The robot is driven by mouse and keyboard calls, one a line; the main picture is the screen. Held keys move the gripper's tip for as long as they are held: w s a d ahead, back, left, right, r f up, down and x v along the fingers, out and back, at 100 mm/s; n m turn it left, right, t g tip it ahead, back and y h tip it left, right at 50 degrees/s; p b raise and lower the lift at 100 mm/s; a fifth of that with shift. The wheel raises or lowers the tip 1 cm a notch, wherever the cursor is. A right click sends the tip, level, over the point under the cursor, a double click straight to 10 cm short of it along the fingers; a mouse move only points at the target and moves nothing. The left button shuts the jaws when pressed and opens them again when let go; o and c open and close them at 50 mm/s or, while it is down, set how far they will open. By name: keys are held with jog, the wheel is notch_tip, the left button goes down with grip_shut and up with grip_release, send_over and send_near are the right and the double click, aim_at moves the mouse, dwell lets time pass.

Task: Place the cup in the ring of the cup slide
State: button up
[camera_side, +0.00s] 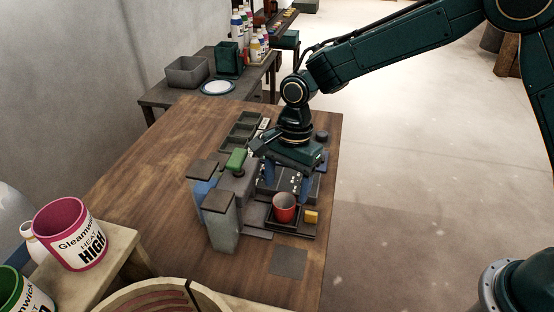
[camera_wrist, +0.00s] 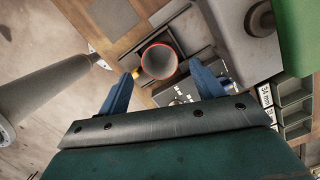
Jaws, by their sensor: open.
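The red cup (camera_side: 285,208) stands upright and looks empty, in or on a dark tray-like base (camera_side: 257,221) at the front of the grey machine. In the wrist view the cup (camera_wrist: 159,62) shows its round orange-red rim and grey inside. My gripper (camera_side: 287,184) is open, pointing down just behind and above the cup. In the wrist view its blue fingertips (camera_wrist: 162,74) lie to either side of the cup's near edge, with nothing held. I cannot make out the ring of the cup slide; whether the dark base belongs to it is unclear.
Grey-topped pillars (camera_side: 222,201) and a green block (camera_side: 236,159) stand close left of my gripper. A yellow block (camera_side: 311,216) sits right beside the cup. A flat grey square (camera_side: 289,262) lies in front. Compartment trays (camera_side: 243,127) are behind. The table's left side is clear.

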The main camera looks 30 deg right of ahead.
notch_tip(320, 180, up, 7)
jog(key=shift+w+d+f, duration=0.15)
jog(key=shift+w+d, duration=0.05)
jog(key=shift+d, duration=0.25)
dwell(0.4)
jog(key=s+d+r+n+t, duration=0.3)
jog(key=s+d+r+n, duration=0.3)
jog(key=s+d+r, duration=0.5)
jog(key=s+d+n+t, duration=0.1)
jog(key=s+d+n, duration=0.2)
jog(key=s+d, duration=0.2)
jog(key=s+d+n+t+h, duration=0.1)
jog(key=s+d+n, duration=0.3)
jog(key=s, duration=0.5)
jog(key=shift+s+d+r+t+h, duration=0.3)
jog(key=shift+s+d+r+t, duration=0.1)
jog(key=shift+d+t, duration=0.35)
